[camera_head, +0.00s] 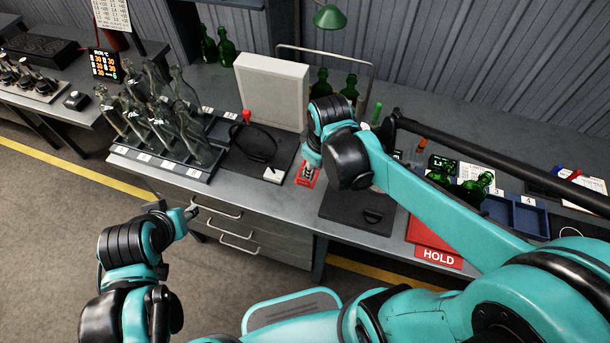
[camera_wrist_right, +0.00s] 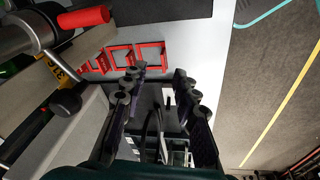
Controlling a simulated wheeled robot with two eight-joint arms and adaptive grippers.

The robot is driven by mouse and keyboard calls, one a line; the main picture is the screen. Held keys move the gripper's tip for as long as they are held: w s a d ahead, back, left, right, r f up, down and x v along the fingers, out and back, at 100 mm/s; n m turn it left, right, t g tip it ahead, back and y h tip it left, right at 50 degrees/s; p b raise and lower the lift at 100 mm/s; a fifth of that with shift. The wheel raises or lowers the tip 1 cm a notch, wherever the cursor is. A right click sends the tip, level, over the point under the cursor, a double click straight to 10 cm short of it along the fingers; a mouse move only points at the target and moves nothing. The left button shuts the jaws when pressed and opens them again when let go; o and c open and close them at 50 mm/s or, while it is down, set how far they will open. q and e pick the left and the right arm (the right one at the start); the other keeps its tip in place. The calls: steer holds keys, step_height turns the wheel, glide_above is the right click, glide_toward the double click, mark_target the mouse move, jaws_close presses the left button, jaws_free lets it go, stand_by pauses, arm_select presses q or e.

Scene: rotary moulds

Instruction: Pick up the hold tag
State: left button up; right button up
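A small red tag with pale and dark markings (camera_head: 307,174) lies on the bench, beside the black mat with the red-knobbed device. In the right wrist view, several red outlined shapes (camera_wrist_right: 122,56) lie on the pale bench top beyond the fingers; I cannot tell which is the tag. My right gripper (camera_wrist_right: 158,88) is open, with its fingers apart and no tag between them. In the head view it is mostly hidden by my right wrist, above or near the tag. My left gripper (camera_head: 192,211) hangs in front of the drawers, away from the tag; its opening is too small to judge.
A red tray marked HOLD (camera_head: 438,257) sits at the bench's front edge. A dark mat (camera_head: 345,212) lies right of the tag. A rack of clear bottles (camera_head: 165,166) stands left, a white panel (camera_head: 271,92) behind. Green bottles (camera_head: 475,188) stand near a blue tray (camera_head: 520,213).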

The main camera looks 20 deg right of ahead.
mark_target(304, 180)
steer(key=w+a+f+n+g+p, duration=0.1)
steer(key=w+a+f+n+g, duration=0.1)
steer(key=w+n, duration=0.1)
steer(key=shift+f+p, duration=0.15)
steer(key=shift+p, duration=0.25)
steer(key=shift+w+f+n, duration=0.15)
steer(key=shift+f+n, duration=0.15)
steer(key=shift+a+f+g, duration=0.1)
steer(key=shift+f+g, duration=0.15)
steer(key=shift+g, duration=0.05)
step_height(304, 180, down, 8)
steer(key=b, duration=0.2)
steer(key=shift+r+b, duration=0.1)
steer(key=shift+b, duration=0.2)
jaws_close()
